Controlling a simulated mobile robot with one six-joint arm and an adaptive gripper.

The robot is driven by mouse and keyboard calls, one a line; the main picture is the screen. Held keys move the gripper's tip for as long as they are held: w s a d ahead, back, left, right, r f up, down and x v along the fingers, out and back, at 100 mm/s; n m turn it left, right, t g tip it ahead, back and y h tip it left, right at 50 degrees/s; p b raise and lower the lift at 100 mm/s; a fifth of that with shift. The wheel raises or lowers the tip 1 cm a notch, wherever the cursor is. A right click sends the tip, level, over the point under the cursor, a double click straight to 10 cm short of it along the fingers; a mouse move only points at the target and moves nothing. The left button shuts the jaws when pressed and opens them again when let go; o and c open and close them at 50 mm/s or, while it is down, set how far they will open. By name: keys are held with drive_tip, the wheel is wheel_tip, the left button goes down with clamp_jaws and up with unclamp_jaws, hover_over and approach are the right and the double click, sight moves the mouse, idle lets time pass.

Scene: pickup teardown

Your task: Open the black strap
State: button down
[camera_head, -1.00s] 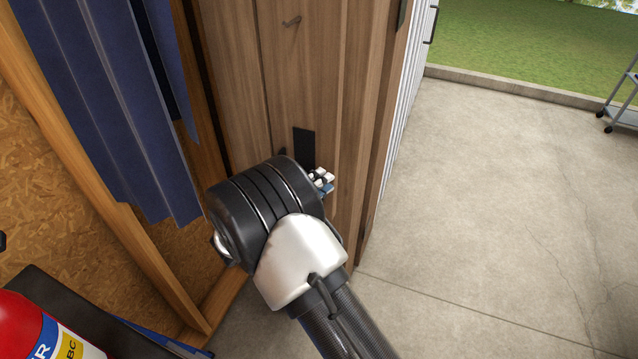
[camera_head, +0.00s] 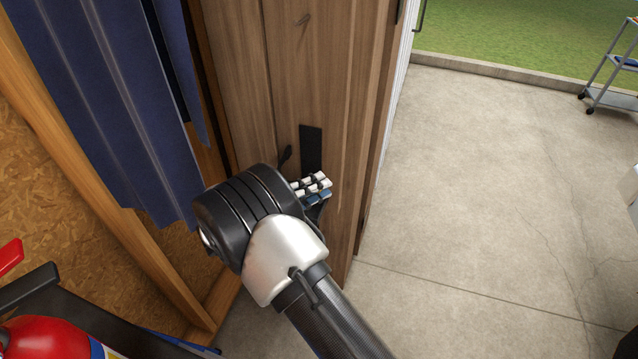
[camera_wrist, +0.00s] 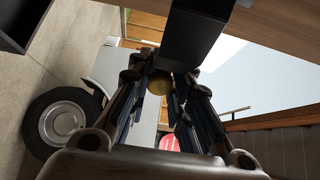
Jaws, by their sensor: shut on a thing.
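The black strap (camera_head: 311,150) hangs flat on the wooden panel, just above my gripper in the head view. In the wrist view the strap (camera_wrist: 190,38) comes down from the top as a wide dark band, its lower end at my fingers. My gripper (camera_wrist: 160,88) is shut on the strap's lower end. A round brass-coloured piece (camera_wrist: 160,82) shows between the fingers, at the strap's end. In the head view my wrist covers much of the fingers, so the contact is hidden there.
The upright wooden panel (camera_head: 350,110) faces my arm. A blue sheet (camera_head: 90,100) hangs at left beside wooden framing. A red fire extinguisher (camera_head: 45,340) is at lower left. A wheeled cart (camera_head: 612,95) stands far right. The concrete floor (camera_head: 470,190) at right is mostly clear.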

drive_tip(key=c, duration=1.4)
unclamp_jaws()
